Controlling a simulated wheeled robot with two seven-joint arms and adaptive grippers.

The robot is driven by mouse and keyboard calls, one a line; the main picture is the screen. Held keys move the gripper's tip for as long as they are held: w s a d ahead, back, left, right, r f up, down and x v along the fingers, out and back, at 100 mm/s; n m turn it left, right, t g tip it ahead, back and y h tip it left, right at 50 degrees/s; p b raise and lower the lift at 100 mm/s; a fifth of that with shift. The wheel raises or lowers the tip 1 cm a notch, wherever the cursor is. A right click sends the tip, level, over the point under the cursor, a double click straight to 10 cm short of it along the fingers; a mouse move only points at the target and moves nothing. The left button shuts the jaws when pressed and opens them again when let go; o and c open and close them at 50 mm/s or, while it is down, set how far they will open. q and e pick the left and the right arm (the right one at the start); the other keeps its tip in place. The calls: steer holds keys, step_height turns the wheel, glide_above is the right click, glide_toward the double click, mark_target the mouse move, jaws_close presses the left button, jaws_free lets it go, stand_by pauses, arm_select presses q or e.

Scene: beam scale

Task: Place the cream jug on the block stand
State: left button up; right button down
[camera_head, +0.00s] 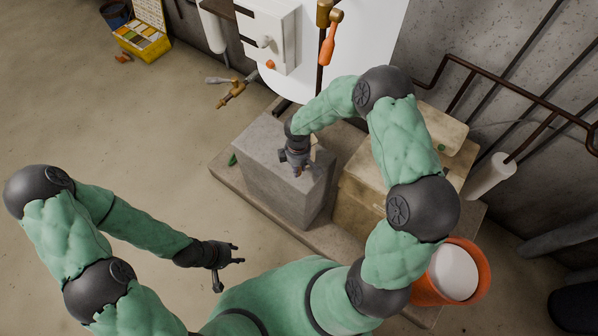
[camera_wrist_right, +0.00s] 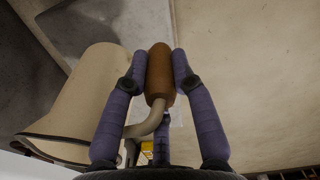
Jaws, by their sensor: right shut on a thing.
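The cream jug (camera_wrist_right: 85,95) shows in the right wrist view at the left, a pale cylinder with a bent metal handle and a brown grip (camera_wrist_right: 160,75). My right gripper (camera_wrist_right: 163,78) is shut around the brown grip. In the head view my right gripper (camera_head: 297,168) is over the top of a grey block (camera_head: 262,165); the jug is mostly hidden there by the gripper and arm. I cannot tell whether the jug touches the block. A tan block (camera_head: 360,205) stands to its right. My left gripper (camera_head: 229,268) is open and empty at lower centre-left.
A white cabinet (camera_head: 268,35) and an orange-handled tool (camera_head: 328,45) are behind the blocks. A pale cylindrical piece (camera_head: 442,130) is beyond the tan block. An orange bucket (camera_head: 480,275) stands at right. Pipe rails (camera_head: 490,88) line the wall.

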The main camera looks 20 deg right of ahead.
steer(key=shift+w+d+f, duration=0.2)
steer(key=shift+d+f, duration=0.05)
step_height(320, 180, down, 4)
steer(key=shift+w+d+r+b, duration=0.1)
steer(key=shift+r+b, duration=0.15)
steer(key=shift+b, duration=0.55)
steer(key=shift+r, duration=0.1)
steer(key=c, duration=1.4)
jaws_free()
steer(key=shift+f, duration=0.2)
steer(key=shift+c, duration=0.2)
steer(key=o, duration=0.4)
